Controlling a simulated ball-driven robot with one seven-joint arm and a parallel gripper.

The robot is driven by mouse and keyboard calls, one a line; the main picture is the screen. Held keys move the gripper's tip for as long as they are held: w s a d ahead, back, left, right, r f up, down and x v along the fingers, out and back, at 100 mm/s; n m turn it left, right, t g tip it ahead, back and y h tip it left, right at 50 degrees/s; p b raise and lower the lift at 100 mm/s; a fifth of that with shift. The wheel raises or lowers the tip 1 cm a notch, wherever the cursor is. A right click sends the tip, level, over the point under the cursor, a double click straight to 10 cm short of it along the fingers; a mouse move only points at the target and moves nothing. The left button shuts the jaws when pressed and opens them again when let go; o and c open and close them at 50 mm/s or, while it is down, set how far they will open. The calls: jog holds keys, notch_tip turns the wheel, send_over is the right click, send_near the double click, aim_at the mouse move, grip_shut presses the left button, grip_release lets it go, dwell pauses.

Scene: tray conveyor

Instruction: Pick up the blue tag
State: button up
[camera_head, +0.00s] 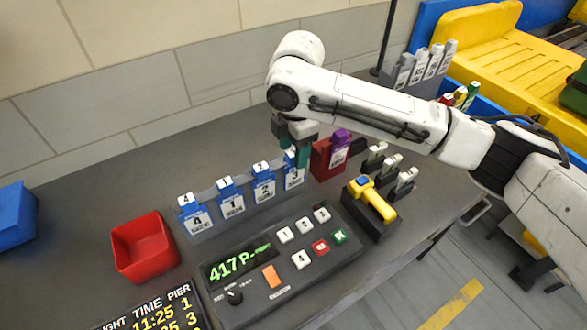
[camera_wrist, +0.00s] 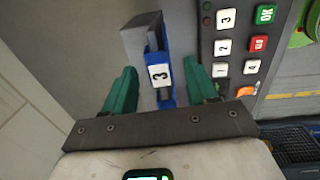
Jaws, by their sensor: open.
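Several blue tags stand in a row in a grey rack, numbered on white labels. The blue tag numbered 3 (camera_head: 294,177) is at the right end. Others are tag 2 (camera_head: 263,188), tag 1 (camera_head: 231,201) and tag 4 (camera_head: 194,217) at the left end. My gripper (camera_head: 298,157) is at the tag 3 end, just behind its top in the head view. In the wrist view, the green fingers of my gripper (camera_wrist: 160,68) are open on either side of tag 3 (camera_wrist: 166,98), with a gap at each side. The finger ends are partly hidden in the head view.
A purple tag (camera_head: 340,137) stands in a red holder right of my gripper. A keypad console (camera_head: 285,265), a yellow-handled tool (camera_head: 372,198) and small grey pegs (camera_head: 390,163) are nearby. A red bin (camera_head: 143,246) stands left. The grey counter behind the rack is clear.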

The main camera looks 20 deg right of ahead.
grip_shut()
dwell(0.5)
